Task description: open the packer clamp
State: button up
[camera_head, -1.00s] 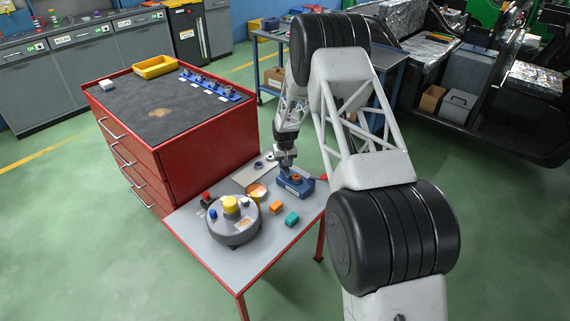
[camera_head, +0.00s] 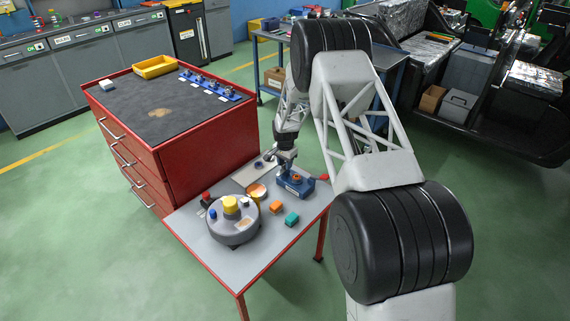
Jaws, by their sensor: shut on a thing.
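The packer clamp, which I take to be the small blue device (camera_head: 298,188) with an orange-brown part on top, sits at the far right of the grey table. My gripper (camera_head: 285,165) points down at its back left and is shut on what looks like the clamp's handle. The fingers are small in this view, and the exact contact is hard to make out.
A round grey unit (camera_head: 222,229) with yellow and blue knobs stands on the table (camera_head: 256,262). An orange block (camera_head: 276,208) and a teal block (camera_head: 292,219) lie in front of the clamp. A red drawer cabinet (camera_head: 205,135) stands behind left.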

jog(key=shift+m, duration=0.6)
jog(key=o, duration=0.9)
jog(key=shift+r, duration=0.15)
jog(key=shift+r, duration=3.8)
